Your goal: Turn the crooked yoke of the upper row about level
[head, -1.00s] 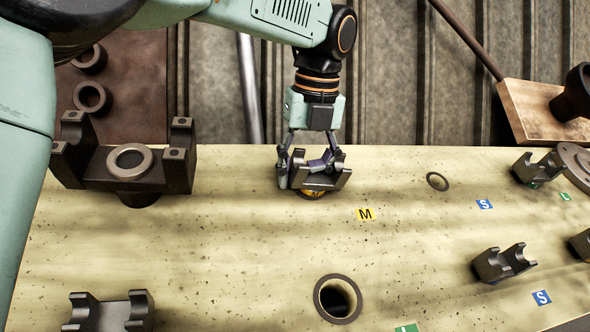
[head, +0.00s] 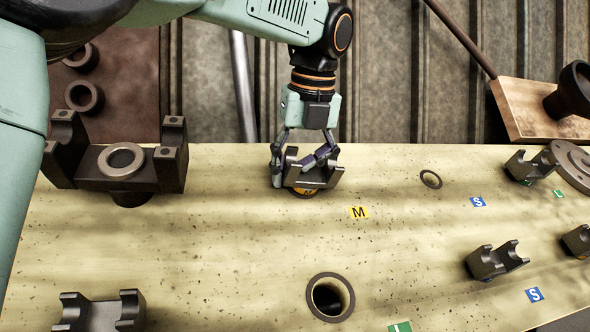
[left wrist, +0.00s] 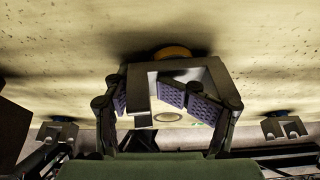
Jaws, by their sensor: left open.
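The dark grey yoke (head: 318,178) of the upper row sits on a yellow-marked seat, above the yellow M label (head: 359,212). It looks slightly tilted, its right end a little higher. My left gripper (head: 299,165) is open at it, with one finger outside its left upright and the other reaching into the gap between the uprights. The left wrist view shows the yoke (left wrist: 195,68) close up, a yellow disc (left wrist: 172,53) behind it, and the purple finger pads of the gripper (left wrist: 155,98). I cannot tell whether the pads touch it. My right gripper is not in view.
Nearer are another yoke (head: 495,261) and an open ringed hole (head: 330,297). The board between the rows is mostly clear.

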